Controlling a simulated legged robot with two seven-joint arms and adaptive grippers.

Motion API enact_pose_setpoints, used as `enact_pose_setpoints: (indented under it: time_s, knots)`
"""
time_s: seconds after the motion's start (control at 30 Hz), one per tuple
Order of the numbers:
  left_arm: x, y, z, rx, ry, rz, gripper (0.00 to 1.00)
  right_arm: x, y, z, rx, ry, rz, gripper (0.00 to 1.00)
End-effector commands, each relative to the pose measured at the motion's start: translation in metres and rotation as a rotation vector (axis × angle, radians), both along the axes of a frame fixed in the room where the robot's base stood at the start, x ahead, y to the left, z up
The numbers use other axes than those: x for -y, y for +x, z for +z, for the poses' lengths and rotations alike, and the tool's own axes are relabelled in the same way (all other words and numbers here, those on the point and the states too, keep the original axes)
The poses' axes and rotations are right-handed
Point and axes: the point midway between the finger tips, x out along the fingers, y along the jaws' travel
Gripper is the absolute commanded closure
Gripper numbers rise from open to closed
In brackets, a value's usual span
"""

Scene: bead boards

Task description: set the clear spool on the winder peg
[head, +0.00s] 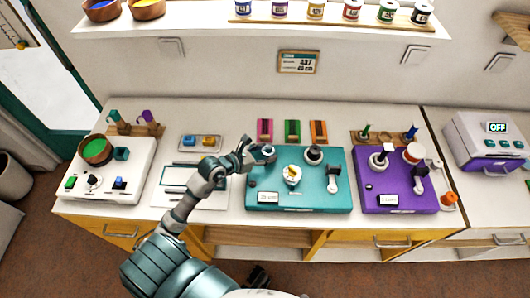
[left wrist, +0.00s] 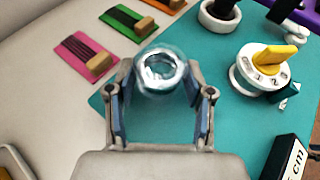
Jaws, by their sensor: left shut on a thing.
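My left gripper (head: 262,152) is above the back left corner of the teal board (head: 265,192). It is shut on the clear spool (left wrist: 160,72), a see-through ring held between the fingertips with its round opening facing the wrist camera. The spool (head: 268,151) also shows small at the fingers in the head view. A dark upright peg on a white round base (head: 313,155), which looks like the winder peg, stands on the teal board to the right of the gripper. My right gripper is not in view.
A white dial with a yellow pointer (left wrist: 265,65) and a black lever (head: 333,175) stand on the teal board. Pink, green and orange cards (head: 292,131) lie behind it. A purple board (head: 400,195) is at right, a white board (head: 120,185) at left.

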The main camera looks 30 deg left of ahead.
Motion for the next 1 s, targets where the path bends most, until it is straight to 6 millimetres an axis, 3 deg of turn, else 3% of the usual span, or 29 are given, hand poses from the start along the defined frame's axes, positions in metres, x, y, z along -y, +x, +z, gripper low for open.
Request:
enact_pose_setpoints:
  time_s: [0.5,0.53,0.63,1.0]
  knots:
    - [0.000,0.000,-0.019,-0.003,-0.001,0.000,0.73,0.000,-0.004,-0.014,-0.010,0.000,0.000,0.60]
    - [0.000,0.000,-0.018,-0.001,-0.001,0.000,0.40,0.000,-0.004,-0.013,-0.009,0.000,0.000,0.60]
    - [0.000,0.000,-0.018,-0.002,-0.001,-0.001,0.19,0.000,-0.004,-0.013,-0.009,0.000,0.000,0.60]
    - [-0.001,-0.004,-0.016,-0.001,-0.001,0.000,0.19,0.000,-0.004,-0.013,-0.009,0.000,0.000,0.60]
